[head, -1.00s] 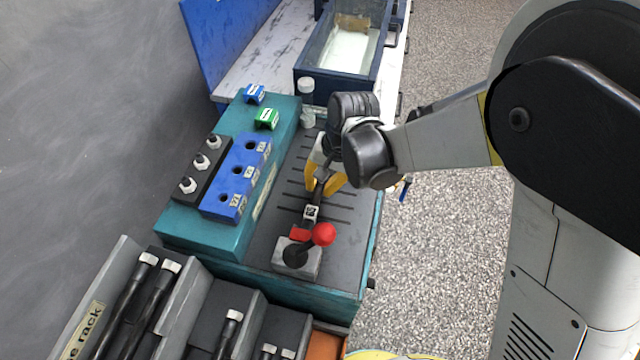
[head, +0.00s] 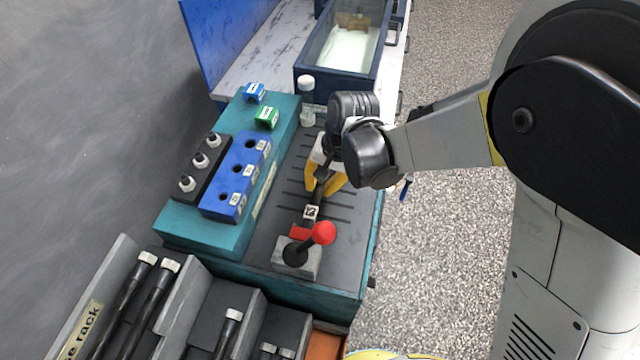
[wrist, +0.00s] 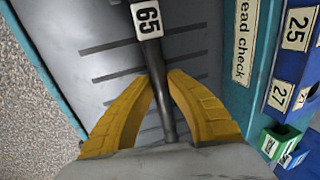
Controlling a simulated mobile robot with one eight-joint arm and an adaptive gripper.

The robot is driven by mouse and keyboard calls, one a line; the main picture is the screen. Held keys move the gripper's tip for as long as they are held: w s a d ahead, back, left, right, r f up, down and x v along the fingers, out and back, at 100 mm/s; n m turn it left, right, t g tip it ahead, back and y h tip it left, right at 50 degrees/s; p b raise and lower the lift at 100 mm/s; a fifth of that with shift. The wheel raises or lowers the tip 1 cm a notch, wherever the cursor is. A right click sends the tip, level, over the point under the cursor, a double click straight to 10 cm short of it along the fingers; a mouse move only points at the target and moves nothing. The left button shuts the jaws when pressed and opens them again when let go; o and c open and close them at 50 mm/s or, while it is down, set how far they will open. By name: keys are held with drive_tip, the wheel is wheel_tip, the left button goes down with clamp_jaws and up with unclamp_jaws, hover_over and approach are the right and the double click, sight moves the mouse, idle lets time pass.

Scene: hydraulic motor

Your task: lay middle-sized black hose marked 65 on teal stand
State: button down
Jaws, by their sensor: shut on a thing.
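The black hose marked 65 (wrist: 148,50) runs between the yellow fingers of my gripper (wrist: 159,82) in the wrist view. Its white 65 tag (wrist: 146,20) lies beyond the fingertips. In the head view my gripper (head: 323,188) is low over the dark grooved top (head: 335,208) of the teal stand (head: 270,275), shut on the hose. The tagged end of the hose (head: 311,212) points toward the red-knobbed lever. I cannot tell whether the hose touches the grooved top. My wrist hides its far part.
The red-knobbed lever (head: 322,233) on a grey block stands near the hose's tagged end. A blue block (head: 236,178) with holes and numbers is at left. The hose rack (head: 110,300) holds several hoses at lower left. Green (head: 266,117) and blue (head: 254,93) clips sit behind.

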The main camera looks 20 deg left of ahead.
drive_tip(key=shift+f+b, duration=0.5)
drive_tip(key=shift+f, duration=0.1)
drive_tip(key=c, duration=1.4)
unclamp_jaws()
drive_tip(key=shift+o, duration=0.2)
drive_tip(key=v, duration=1.2)
drive_tip(key=d+r+t, duration=0.2)
drive_tip(key=d+r, duration=0.1)
drive_tip(key=d, duration=0.5)
drive_tip(key=d+r+t, duration=0.1)
drive_tip(key=d+r, duration=0.2)
drive_tip(key=d, duration=0.5)
drive_tip(key=s+d+r+m+t+h, duration=0.1)
drive_tip(key=s+d+t, duration=0.3)
drive_tip(key=d, duration=1.3)
drive_tip(key=s+h, duration=0.1)
drive_tip(key=s, duration=0.1)
drive_tip(key=shift+s+d+r+t+h, duration=0.2)
drive_tip(key=shift+s+t+h, duration=0.1)
drive_tip(key=shift+s, duration=0.1)
